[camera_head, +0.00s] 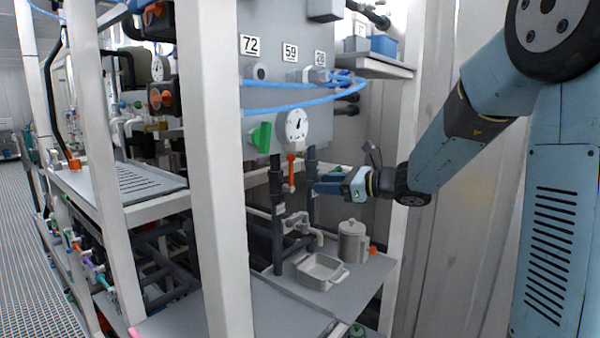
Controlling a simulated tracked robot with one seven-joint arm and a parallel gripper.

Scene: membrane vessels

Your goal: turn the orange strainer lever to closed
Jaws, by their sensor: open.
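The orange lever (291,171) hangs nearly vertical below a round white gauge (297,125), beside dark vertical pipes. I take it to be the strainer lever; its strainer body is hard to make out. My gripper (317,186) comes in from the right, level with the lever's lower part, and points left at it. The jaws are open, and a dark vertical pipe stands close by the fingertips. My gripper appears a little right of the lever and not holding it. The exact gap in depth cannot be told.
A green handle (260,138) sits left of the gauge on the grey panel (262,172). Blue hoses (290,112) cross above. Below, a pale square dish (320,271) and a lidded jug (352,241) stand on a shelf. A white post (218,170) rises at left.

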